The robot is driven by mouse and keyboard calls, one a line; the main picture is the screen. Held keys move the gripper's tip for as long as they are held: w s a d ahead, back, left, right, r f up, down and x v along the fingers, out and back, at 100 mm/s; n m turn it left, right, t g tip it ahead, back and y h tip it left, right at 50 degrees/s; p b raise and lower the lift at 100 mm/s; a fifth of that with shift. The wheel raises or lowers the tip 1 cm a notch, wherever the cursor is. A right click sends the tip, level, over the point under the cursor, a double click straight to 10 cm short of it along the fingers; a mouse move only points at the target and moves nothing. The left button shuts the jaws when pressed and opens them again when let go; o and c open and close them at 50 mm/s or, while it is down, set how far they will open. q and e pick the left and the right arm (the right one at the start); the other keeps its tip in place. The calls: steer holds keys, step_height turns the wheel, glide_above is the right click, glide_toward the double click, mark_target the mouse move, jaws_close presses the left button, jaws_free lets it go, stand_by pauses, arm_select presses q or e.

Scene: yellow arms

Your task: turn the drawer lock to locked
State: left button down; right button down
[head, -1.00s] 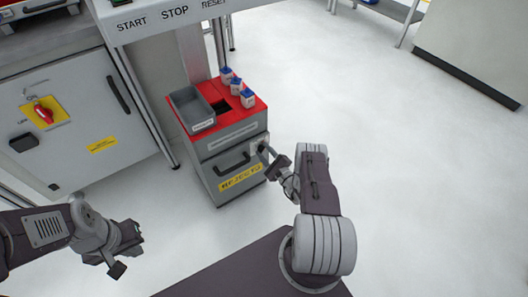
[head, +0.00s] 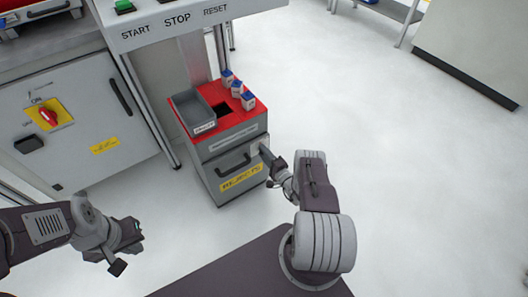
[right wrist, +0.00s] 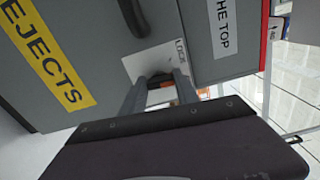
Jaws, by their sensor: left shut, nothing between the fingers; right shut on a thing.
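The drawer lock's pale plate (right wrist: 150,62) with the word LOCK shows in the right wrist view, on the grey cabinet front. My right gripper (right wrist: 160,80) is shut at this plate, and its fingers hide most of the lock part between them. In the head view my right gripper (head: 265,153) reaches the upper right of the drawer front. The drawer (head: 213,178), with a dark handle and a yellow REJECTS label, looks closed. Whether the lock stands at locked cannot be read. My left gripper (head: 120,258) is shut and empty at the lower left, away from the cabinet.
The cabinet's red top (head: 258,107) carries a grey bin (head: 192,110) and several small white-and-blue containers (head: 237,88). A grey machine cabinet with a red switch (head: 47,114) stands at the left. Open floor (head: 400,180) lies to the right.

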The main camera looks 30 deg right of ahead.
steer(key=shift+f+n+p, duration=0.1)
steer(key=shift+n+p, duration=1.25)
steer(key=shift+n, duration=3.55)
steer(key=c, duration=0.9)
jaws_free()
